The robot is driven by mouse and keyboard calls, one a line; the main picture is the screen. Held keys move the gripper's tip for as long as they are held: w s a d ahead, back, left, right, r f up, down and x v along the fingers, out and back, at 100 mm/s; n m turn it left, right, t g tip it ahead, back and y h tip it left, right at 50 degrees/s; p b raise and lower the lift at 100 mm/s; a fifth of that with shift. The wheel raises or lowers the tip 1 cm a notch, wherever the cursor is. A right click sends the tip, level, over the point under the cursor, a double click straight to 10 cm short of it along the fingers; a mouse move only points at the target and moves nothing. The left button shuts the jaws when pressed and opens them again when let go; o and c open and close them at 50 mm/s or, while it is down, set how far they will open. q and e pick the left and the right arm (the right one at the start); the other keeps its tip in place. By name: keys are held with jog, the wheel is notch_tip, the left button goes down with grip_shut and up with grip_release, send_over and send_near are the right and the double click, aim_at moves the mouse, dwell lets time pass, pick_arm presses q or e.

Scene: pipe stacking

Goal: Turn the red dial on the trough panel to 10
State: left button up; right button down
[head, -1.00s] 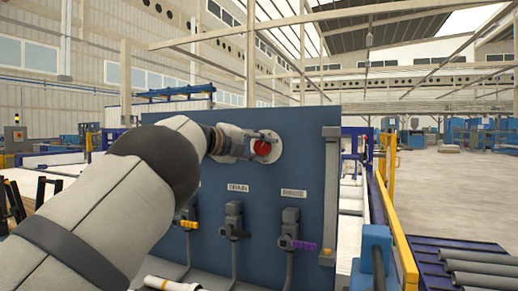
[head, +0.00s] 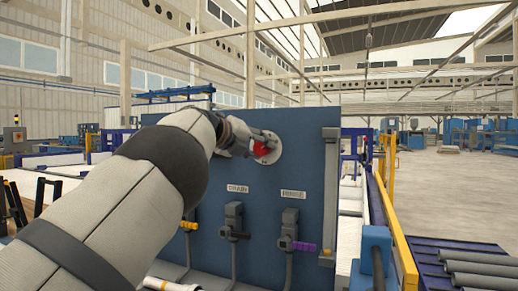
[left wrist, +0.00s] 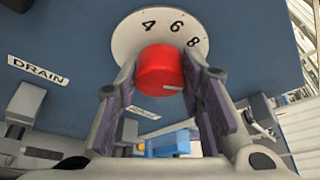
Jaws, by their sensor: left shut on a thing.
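The red dial (left wrist: 160,70) is a round knob on a white numbered plate (left wrist: 128,40) on the blue trough panel (head: 300,215). In the left wrist view the plate shows 4, 6 and 8; the 10 is not visible there. A pale mark shows on the knob's front edge, toward the bottom right. The dial also shows in the head view (head: 262,149), partly behind my gripper. My left gripper (left wrist: 164,92) is shut on the dial, one finger on each side. My right gripper is not in view.
Labels read DRAIN (head: 238,188) and another word (head: 293,194). A grey vertical bar (head: 330,190) runs along the panel's right edge.

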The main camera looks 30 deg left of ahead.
pick_arm(q)
jog(key=shift+r, duration=0.1)
jog(key=o, duration=1.2)
jog(key=shift+c, duration=0.2)
jog(key=v, duration=1.2)
